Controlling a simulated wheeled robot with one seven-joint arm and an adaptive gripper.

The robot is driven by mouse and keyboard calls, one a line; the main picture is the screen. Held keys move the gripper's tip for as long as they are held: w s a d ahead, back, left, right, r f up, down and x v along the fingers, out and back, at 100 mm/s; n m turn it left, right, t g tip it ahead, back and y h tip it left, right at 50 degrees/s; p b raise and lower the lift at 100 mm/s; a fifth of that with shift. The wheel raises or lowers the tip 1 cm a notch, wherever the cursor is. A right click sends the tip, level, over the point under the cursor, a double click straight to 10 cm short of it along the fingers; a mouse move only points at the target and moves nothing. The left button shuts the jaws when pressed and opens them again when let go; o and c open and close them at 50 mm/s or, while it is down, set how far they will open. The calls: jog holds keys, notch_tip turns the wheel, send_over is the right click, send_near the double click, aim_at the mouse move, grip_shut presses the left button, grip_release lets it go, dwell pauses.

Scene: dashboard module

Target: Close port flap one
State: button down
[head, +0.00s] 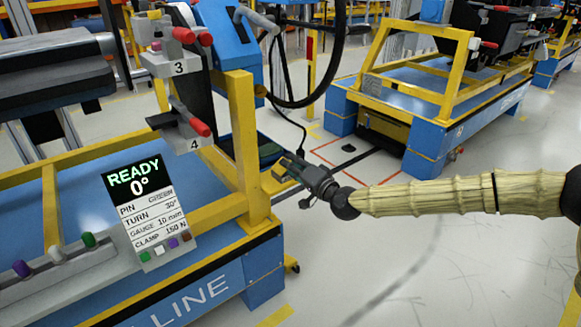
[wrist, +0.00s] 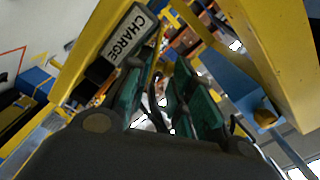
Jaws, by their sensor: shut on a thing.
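My gripper (head: 284,168) is at the end of my arm, right of the yellow post in the head view. In the wrist view its two green-padded fingers (wrist: 164,82) stand a little apart, with a thin dark thing (wrist: 158,104) between them. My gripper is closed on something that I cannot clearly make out. A pale plate marked CHARGE (wrist: 127,34) shows beside the left finger in the wrist view. I cannot pick out port flap one or tell whether it is open or shut.
A yellow post (head: 243,140) rises from the blue-based line station (head: 262,262) left of my gripper. A display panel reading READY (head: 146,215) is on its near side. A black cable (head: 290,112) hangs behind. Another yellow-and-blue cart (head: 432,110) stands beyond; the floor below my arm is clear.

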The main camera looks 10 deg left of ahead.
jog(key=shift+f+m, duration=0.1)
jog(key=shift+m, duration=0.4)
jog(key=c, duration=1.3)
grip_release()
jog(key=shift+d+f, duration=0.1)
jog(key=v, duration=0.8)
jog(key=shift+c, duration=0.7)
